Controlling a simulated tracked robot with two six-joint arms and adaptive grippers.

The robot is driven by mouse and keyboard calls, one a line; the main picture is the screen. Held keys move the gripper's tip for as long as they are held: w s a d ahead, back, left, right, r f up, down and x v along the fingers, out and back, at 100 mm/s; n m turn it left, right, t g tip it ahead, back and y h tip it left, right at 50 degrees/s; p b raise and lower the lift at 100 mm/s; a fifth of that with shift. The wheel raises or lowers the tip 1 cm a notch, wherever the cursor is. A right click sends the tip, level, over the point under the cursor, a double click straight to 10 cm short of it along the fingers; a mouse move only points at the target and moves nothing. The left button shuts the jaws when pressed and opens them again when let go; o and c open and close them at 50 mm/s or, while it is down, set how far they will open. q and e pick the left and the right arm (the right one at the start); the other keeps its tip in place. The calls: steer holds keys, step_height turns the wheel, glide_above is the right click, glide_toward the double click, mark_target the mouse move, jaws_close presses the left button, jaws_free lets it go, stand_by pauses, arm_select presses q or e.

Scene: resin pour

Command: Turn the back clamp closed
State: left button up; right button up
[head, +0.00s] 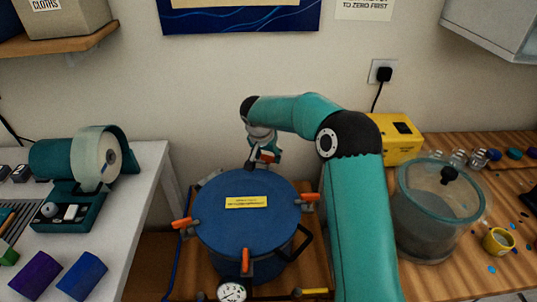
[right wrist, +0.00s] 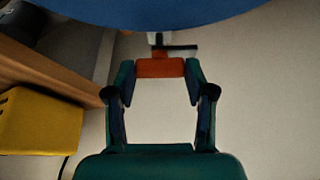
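The blue pot has a round blue lid (head: 250,215) with a yellow label. The back clamp (head: 267,156) has an orange handle and sits at the lid's far edge, partly hidden by my right gripper (head: 261,148). In the right wrist view, the back clamp's orange handle (right wrist: 161,68) spans the gap between the fingertips of my right gripper (right wrist: 160,78), which touch its two ends. A metal crosspiece shows just beyond the handle, close to the blue lid edge (right wrist: 160,12). My left gripper is not in view.
Other orange clamps sit at the lid's left (head: 182,223), right (head: 309,197) and front (head: 247,262). A gauge (head: 232,292) is in front. A clear-lidded chamber (head: 432,222) and yellow box (head: 399,140) stand right. A white table (head: 130,205) stands left.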

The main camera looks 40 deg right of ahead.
steer(key=shift+c, duration=1.4)
steer(key=shift+d, duration=0.1)
